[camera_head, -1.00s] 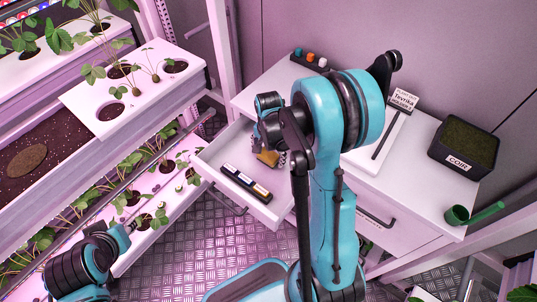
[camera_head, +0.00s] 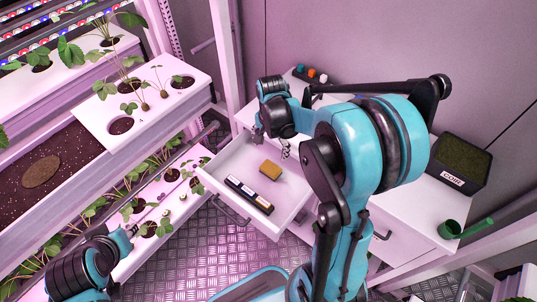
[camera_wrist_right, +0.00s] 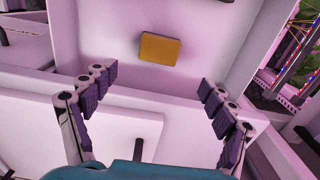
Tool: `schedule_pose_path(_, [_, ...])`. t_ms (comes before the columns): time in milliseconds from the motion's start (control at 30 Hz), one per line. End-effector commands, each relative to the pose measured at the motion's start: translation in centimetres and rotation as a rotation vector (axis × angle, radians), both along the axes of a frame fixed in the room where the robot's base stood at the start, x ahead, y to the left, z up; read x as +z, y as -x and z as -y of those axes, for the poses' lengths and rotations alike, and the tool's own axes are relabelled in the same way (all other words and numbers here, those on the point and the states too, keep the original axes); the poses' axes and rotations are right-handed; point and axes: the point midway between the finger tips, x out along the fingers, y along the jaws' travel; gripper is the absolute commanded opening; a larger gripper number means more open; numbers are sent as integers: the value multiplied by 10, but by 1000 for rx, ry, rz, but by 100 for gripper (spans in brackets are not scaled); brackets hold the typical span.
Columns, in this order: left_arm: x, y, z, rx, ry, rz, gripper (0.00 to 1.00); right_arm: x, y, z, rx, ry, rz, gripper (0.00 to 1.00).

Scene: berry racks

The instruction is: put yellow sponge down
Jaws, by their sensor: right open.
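The yellow sponge (camera_head: 270,170) lies flat on the floor of the open white drawer (camera_head: 226,180). In the right wrist view the sponge (camera_wrist_right: 160,49) sits beyond the fingertips, apart from them. My right gripper (camera_head: 272,143) is open and empty above the drawer's back part; its spread fingers also show in the wrist view (camera_wrist_right: 158,82). My left gripper (camera_head: 130,231) is at the lower left, by the plant rack and far from the sponge; its fingers are too small to read.
A dark marker-like object with pale bands (camera_head: 248,194) lies in the drawer in front of the sponge. A coir box (camera_head: 462,165) and a green scoop (camera_head: 462,228) stand on the white cabinet top. Planted racks (camera_head: 120,130) line the left.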

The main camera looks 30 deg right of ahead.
Motion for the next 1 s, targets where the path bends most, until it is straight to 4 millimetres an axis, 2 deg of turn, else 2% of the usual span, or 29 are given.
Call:
schedule_pose_path(167, [0,0,0,0,0,0,31,29,15,-20,164,25,82,84])
schedule_pose_path(300, [0,0,0,0,0,0,31,60,39,-46,419,79,207,84])
schedule_pose_path(500, [0,0,0,0,0,0,31,87,77,-80,783,199,384,84])
schedule_pose_path(700, [0,0,0,0,0,0,31,93,103,-99,1038,314,502,84])
schedule_pose_path(1000, [0,0,0,0,0,0,31,94,110,-105,1130,365,543,84])
